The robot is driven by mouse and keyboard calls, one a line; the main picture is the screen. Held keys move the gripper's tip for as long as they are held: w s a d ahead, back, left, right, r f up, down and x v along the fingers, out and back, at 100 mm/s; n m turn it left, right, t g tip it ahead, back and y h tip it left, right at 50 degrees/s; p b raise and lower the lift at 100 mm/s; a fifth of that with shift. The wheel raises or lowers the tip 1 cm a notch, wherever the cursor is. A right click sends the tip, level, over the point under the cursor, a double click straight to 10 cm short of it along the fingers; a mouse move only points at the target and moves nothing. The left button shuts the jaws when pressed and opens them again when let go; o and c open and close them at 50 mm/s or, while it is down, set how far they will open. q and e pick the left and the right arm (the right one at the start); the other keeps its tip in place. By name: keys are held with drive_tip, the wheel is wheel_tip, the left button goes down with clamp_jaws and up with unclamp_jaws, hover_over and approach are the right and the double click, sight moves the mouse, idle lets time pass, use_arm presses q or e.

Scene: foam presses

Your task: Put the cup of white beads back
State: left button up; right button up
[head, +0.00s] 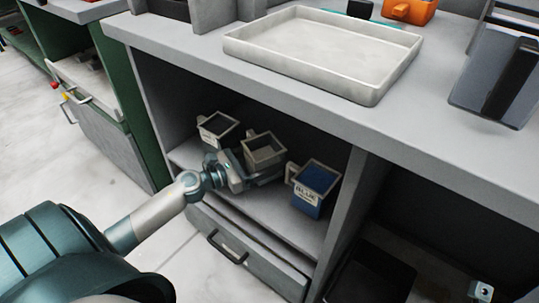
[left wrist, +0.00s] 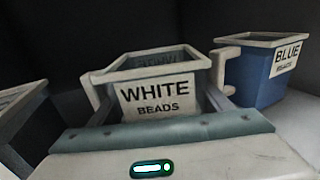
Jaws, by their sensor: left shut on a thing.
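The cup of white beads (head: 264,149) is a pale square cup in the middle of the open shelf compartment under the counter. In the left wrist view its label (left wrist: 157,97) reads "WHITE BEADS", and it looks upright. My left gripper (head: 251,174) reaches into the compartment and is shut on this cup, with a finger on either side of it. I cannot tell whether its base touches the shelf. The beads inside are not clear. My right gripper is not in view.
A blue-beads cup (head: 316,184) stands to the right, its handle close to the white cup in the left wrist view (left wrist: 262,75). Another cup (head: 217,128) stands to the left. The counter overhangs the shelf (head: 285,224). A pale tray (head: 320,50) lies on the counter.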

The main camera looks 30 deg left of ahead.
sight(249, 163)
use_arm(q)
drive_tip(key=shift+f, duration=0.2)
drive_tip(key=o, duration=1.1)
drive_tip(key=shift+r, duration=0.15)
drive_tip(key=shift+r, duration=0.15)
drive_tip(key=shift+s+a, duration=0.15)
drive_tip(key=shift+s, duration=0.1)
drive_tip(key=v, duration=1.1)
drive_tip(key=shift+s+a, duration=0.1)
drive_tip(key=shift+s, duration=0.1)
